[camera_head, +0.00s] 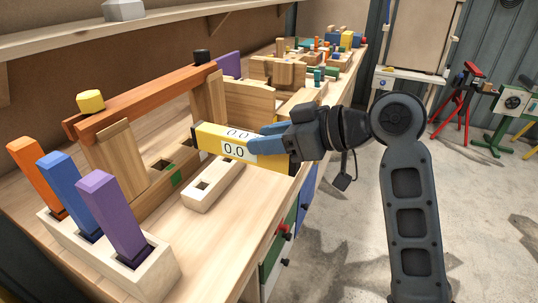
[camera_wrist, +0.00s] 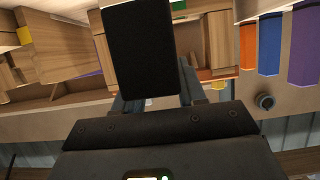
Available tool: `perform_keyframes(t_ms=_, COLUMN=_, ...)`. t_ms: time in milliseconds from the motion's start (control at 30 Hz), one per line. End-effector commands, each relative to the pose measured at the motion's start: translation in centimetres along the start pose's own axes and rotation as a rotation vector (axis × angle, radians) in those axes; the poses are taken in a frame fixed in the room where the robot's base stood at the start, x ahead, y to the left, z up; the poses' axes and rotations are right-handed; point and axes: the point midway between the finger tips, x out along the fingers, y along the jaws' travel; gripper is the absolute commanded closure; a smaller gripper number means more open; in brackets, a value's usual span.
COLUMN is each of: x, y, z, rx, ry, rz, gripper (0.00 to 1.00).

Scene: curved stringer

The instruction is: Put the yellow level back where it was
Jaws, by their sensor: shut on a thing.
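The yellow level (camera_head: 214,141) has black ends and shows "0.0" on white panels. My gripper (camera_head: 266,139) is shut on it, with its blue-grey fingers across the level's right part.
A pale holder (camera_head: 160,275) with orange, blue and purple bars stands at the front left. An orange beam (camera_head: 150,100) rests on wooden posts behind the level, with a yellow knob (camera_head: 90,101) on it. Wooden parts crowd the bench's far end. Bare benchtop (camera_head: 215,235) lies in front.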

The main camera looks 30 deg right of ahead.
Motion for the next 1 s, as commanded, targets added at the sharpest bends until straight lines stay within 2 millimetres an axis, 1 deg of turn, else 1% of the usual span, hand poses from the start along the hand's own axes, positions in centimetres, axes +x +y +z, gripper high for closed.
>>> perform_keyframes(t_ms=300, x=1.4, y=0.0, z=3.5, rx=0.003, ry=-0.001, rz=0.000, gripper=1.00)
perform_keyframes(t_ms=567, x=1.5, y=0.1, z=3.6, rx=0.000, ry=0.001, rz=0.001, gripper=1.00)
perform_keyframes(t_ms=1000, x=2.0, y=0.0, z=4.7, rx=0.001, ry=0.001, rz=0.000, gripper=1.00)
